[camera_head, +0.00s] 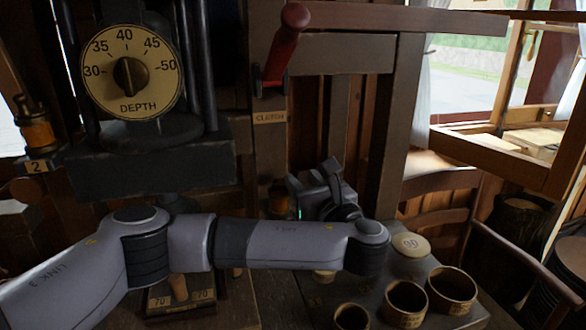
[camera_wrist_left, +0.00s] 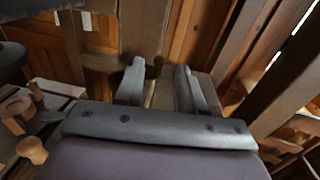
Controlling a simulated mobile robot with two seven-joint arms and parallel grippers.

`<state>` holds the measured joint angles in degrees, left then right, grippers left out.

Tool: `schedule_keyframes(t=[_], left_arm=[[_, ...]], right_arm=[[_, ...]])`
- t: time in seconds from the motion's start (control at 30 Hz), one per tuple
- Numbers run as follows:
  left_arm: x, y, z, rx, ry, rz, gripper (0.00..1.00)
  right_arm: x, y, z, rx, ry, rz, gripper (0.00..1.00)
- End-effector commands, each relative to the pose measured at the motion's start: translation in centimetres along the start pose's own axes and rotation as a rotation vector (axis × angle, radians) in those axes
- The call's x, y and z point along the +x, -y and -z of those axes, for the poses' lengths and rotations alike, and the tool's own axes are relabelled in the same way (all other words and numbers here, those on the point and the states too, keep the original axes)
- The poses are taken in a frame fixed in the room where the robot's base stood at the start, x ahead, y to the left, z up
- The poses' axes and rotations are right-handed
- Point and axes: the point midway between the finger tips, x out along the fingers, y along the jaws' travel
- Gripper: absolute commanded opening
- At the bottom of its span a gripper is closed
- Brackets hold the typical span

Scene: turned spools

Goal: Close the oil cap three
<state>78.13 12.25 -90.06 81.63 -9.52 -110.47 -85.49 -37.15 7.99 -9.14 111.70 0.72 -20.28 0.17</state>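No oil cap marked three can be read in either view. An amber oil cup with a dark cap (camera_head: 35,125) stands at the far left over a plate marked 2 (camera_head: 37,166). Another small amber piece (camera_head: 278,198) shows just left of my left gripper (camera_head: 322,185), partly hidden by my arm; its label and cap cannot be made out. My left gripper points away from the head camera, and its tips are hard to see there. In the left wrist view its two fingers (camera_wrist_left: 159,80) stand apart, with no clear object held between them. My right gripper is not in view.
A depth dial (camera_head: 130,72) stands at upper left. A red-handled lever (camera_head: 287,45) hangs above my gripper. Round cups (camera_head: 404,303) and a lidded pot (camera_head: 410,244) stand on the bench at lower right. Wooden posts and an open window frame lie behind.

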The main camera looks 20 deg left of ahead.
Motion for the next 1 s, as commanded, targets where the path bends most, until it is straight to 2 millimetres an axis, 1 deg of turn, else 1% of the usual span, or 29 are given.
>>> schedule_keyframes(t=[0.03,0.1,0.3,0.43,0.63,0.67,0.7,0.77,0.8,1.0], left_arm=[[1.0,-0.1,-0.2,0.002,0.002,-0.006,0.39],[2.1,-0.1,-0.2,0.002,0.002,-0.006,0.39],[4.3,-0.1,-0.1,0.002,0.001,-0.003,0.39],[4.9,0.0,0.0,0.000,0.000,-0.001,0.39],[4.9,0.0,0.0,0.000,0.000,-0.001,0.39],[4.9,0.0,0.0,0.000,0.000,-0.001,0.36],[4.9,0.0,0.0,0.000,0.000,-0.001,0.23],[4.9,0.0,0.0,0.000,0.000,-0.001,0.03],[4.9,0.0,0.0,0.000,0.001,-0.001,0.00],[4.9,-0.1,0.0,0.000,0.000,0.005,0.00]], right_arm=[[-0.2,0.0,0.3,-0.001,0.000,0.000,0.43],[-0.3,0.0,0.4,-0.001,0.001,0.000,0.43],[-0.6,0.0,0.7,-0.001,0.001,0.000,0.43],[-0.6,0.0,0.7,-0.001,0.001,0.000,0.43],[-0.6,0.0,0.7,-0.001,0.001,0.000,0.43],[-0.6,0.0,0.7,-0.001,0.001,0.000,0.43],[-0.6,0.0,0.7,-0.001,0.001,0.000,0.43],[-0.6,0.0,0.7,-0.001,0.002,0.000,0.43],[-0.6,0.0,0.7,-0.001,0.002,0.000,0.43],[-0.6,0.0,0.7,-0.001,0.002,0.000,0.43]])
